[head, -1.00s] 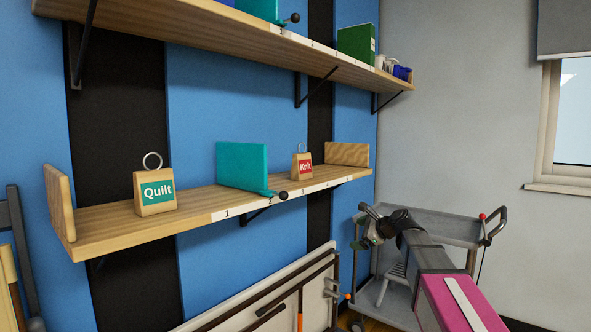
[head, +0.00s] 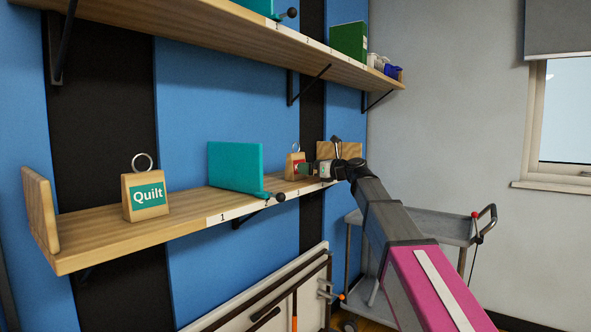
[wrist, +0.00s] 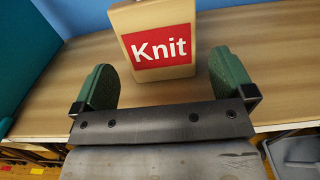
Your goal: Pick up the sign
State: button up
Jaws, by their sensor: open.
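The Knit sign (head: 293,162), a wooden block with a red label and a ring on top, stands upright on the lower shelf (head: 90,231). In the wrist view the Knit sign (wrist: 155,52) faces me, its top cut off by the frame. My gripper (wrist: 165,70) is open, its two green fingers apart, one toward each side of the sign. The sign's front is just beyond or between the fingertips; I cannot tell which. In the head view my gripper (head: 312,168) partly hides the sign. A Quilt sign (head: 146,195) with a teal label stands at the shelf's left.
A turquoise divider (head: 235,166) with a black knob stands left of the Knit sign. A wooden end board (head: 350,150) is behind my gripper. The upper shelf (head: 220,28) hangs above. A grey cart (head: 440,229) stands below right.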

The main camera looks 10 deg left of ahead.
aim_at(296, 166)
jog(key=x, duration=0.6)
jog(key=shift+a+f, duration=0.2)
jog(key=shift+a, duration=0.1)
jog(key=c, duration=0.8)
jog(key=shift+r, duration=0.1)
